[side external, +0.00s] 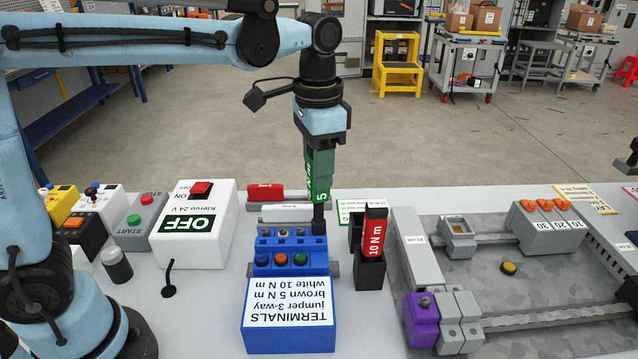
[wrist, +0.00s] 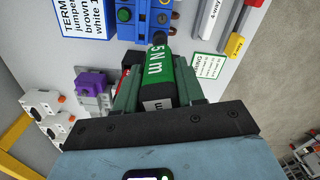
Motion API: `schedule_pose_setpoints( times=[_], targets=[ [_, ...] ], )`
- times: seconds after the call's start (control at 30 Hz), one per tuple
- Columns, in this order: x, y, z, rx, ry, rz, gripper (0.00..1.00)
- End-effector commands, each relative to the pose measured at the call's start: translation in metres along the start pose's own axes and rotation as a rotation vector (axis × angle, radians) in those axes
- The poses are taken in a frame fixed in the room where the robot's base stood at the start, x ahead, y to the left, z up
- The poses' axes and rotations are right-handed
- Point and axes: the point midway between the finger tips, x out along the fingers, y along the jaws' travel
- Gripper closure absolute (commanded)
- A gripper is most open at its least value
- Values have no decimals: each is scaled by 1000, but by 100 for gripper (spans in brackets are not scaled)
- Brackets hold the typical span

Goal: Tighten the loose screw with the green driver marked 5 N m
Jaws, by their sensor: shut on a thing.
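My gripper (side external: 320,150) is shut on the green driver (side external: 319,178), which hangs upright with its dark shank down. In the wrist view the driver (wrist: 158,68) reads "5 N m" between my fingers. The shank's lower end is at the right rear of the blue terminal block (side external: 262,268); I cannot tell whether it touches a screw. The block also shows in the wrist view (wrist: 140,31). Its front row has blue, orange and green round parts. A screw head (side external: 283,233) shows on its rear row. Which screw is loose is not clear; the shank hides part of the right end.
A red 10 N m driver (side external: 375,237) stands in a black holder (side external: 369,275) just right of the block. The blue TERMINALS sign box (side external: 289,341) is in front. The white OFF box (side external: 194,235) is left, a grey rail panel (side external: 415,262) right.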

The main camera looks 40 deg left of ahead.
Motion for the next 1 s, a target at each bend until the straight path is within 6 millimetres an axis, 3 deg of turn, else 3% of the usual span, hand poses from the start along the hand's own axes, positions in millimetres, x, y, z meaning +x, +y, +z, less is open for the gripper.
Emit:
schedule_pose_setpoints(
  times=[0.4,1.0],
  targets=[
    [0,0,0,202,0,1,100],
    [-3,0,0,316,0,1,100]
  ],
)
